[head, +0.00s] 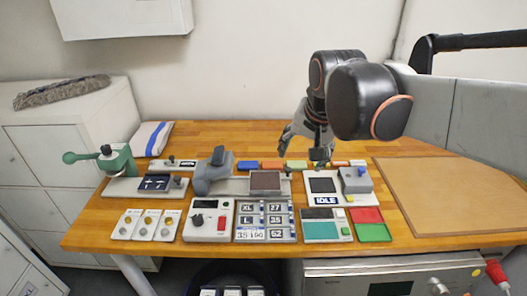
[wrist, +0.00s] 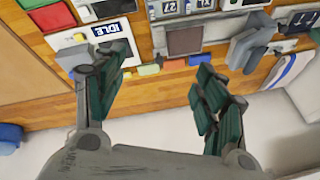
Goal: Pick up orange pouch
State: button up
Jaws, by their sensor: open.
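An orange pouch (head: 273,165) lies flat in a row of small items along the back of the wooden table. It sits between a blue item (head: 246,165) and a yellow-green item (head: 296,165). In the wrist view the orange pouch (wrist: 174,65) shows between the two fingers, beside the yellow item (wrist: 149,70). My gripper (head: 303,148) is above the back edge of the table, slightly right of the pouch in the head view. The fingers are spread apart and empty in the wrist view (wrist: 160,72). Their height above the pouch is hard to judge.
A dark-topped device (head: 265,182) stands just in front of the pouch, with a grey machine (head: 212,172) to its left. The IDLE panel (head: 326,199) is at the right. A brown board (head: 445,195) covers the table's right side. A wall is behind.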

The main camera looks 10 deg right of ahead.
jog(key=w+m+g+p, duration=0.1)
jog(key=w+m, duration=0.3)
jog(key=w, duration=0.5)
jog(key=m+g+p, duration=0.2)
jog(key=m+g, duration=0.2)
jog(key=m, duration=0.6)
send_over(272, 164)
jog(key=f, duration=2)
jog(key=shift+s+d+f, duration=0.2)
jog(key=shift+d+f, duration=0.15)
jog(key=shift+f, duration=0.05)
jog(key=shift+w+a+f+b, duration=0.15)
jog(key=shift+f+b, duration=0.3)
jog(key=shift+f, duration=0.9)
jog(key=shift+w+a+f+b, duration=0.1)
jog(key=shift+f+b, duration=0.35)
jog(key=shift+f, duration=0.85)
jog(key=shift+c, duration=0.2)
jog(key=c, duration=1.1)
